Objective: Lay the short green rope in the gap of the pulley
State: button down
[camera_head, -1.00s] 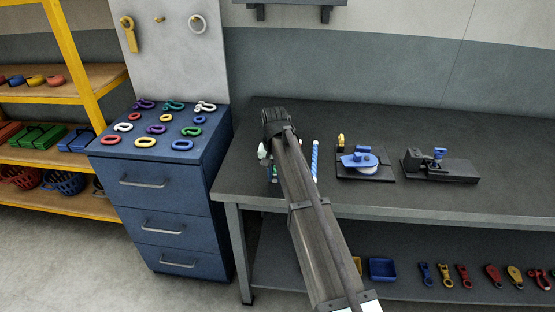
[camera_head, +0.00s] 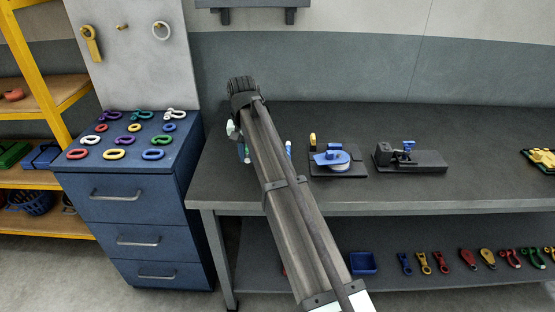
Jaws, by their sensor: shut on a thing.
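The pulley (camera_head: 332,158), a blue block with a white wheel, sits on a dark plate on the workbench, right of my arm. My gripper (camera_head: 240,145) is at the far end of my arm, left of the pulley, near the bench's left end. It is mostly hidden behind my own arm; only small pale and blue parts show. A small bit of green (camera_head: 247,154) shows beside it, which looks like the short green rope; most of it is hidden. My gripper is shut on it. The gap of the pulley is too small to make out.
A blue-and-white striped rope piece (camera_head: 288,149) shows between my arm and the pulley. A dark clamp-like device (camera_head: 410,158) stands right of the pulley. A blue drawer cabinet (camera_head: 130,205) with colored rings and links is at left. The right part of the workbench (camera_head: 480,180) is mostly clear.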

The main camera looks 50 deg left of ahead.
jog(key=shift+w+d+r, duration=0.1)
jog(key=shift+w+r, duration=0.05)
jog(key=shift+r, duration=0.05)
jog(key=w+d+r+m, duration=0.15)
jog(key=w+m, duration=0.45)
jog(key=w, duration=0.6)
jog(key=w+d+m, duration=0.2)
jog(key=w+m, duration=0.3)
jog(key=w, duration=0.7)
jog(key=shift+s+a+f+m, duration=0.1)
jog(key=shift+a+f+m, duration=0.05)
jog(key=shift+f+m, duration=2)
jog(key=shift+s+a+f+m, duration=0.15)
jog(key=shift+f+m, duration=1.4)
jog(key=shift+f, duration=1.15)
jog(key=shift+f, duration=0.1)
jog(key=c, duration=1.1)
grip_release()
jog(key=shift+o, duration=0.2)
